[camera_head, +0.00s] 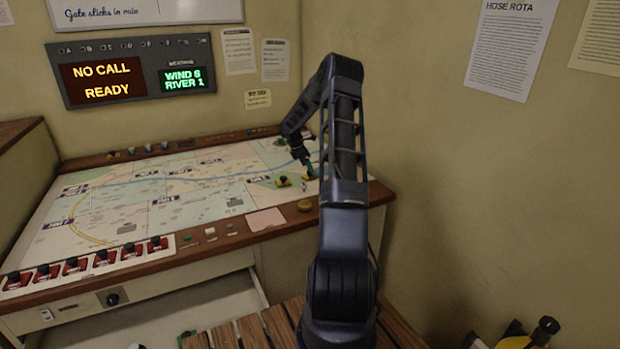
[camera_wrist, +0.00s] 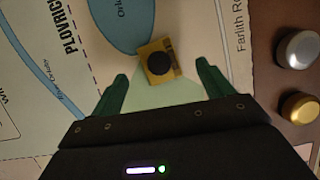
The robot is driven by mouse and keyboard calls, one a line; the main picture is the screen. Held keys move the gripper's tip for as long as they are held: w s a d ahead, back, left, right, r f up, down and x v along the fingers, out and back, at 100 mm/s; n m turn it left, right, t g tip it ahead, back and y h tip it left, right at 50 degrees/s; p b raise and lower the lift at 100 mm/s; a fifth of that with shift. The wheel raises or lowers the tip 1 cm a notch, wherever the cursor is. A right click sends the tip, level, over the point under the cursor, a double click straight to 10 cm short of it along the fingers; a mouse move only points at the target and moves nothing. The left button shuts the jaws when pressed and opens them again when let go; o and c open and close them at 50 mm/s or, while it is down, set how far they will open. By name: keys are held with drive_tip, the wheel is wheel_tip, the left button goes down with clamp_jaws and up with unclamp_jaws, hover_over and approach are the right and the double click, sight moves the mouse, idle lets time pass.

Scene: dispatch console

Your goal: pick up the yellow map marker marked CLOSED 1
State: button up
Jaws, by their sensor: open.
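In the wrist view a yellow map marker (camera_wrist: 173,54) with a round black knob lies flat on the map. Dark lettering shows along its right edge, but I cannot read it. My gripper (camera_wrist: 162,76) is open, its two green fingers apart, with the marker ahead of and between the fingertips. Nothing is held. In the head view my gripper (camera_head: 309,166) is low over the right part of the map table. One yellow marker (camera_head: 309,177) is just under it and a second yellow marker (camera_head: 283,182) lies to its left.
The map table (camera_head: 190,209) has a wooden rim with a brass knob (camera_head: 304,205) and a pink card (camera_head: 266,220). A silver knob (camera_wrist: 298,49) is right of the marker. Red switches (camera_head: 75,266) line the front left. Walls stand behind and to the right.

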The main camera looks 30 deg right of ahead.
sight(310, 174)
drive_tip(key=x, duration=0.5)
drive_tip(key=shift+w, duration=0.2)
drive_tip(key=shift+c, duration=0.5)
drive_tip(key=c, duration=1)
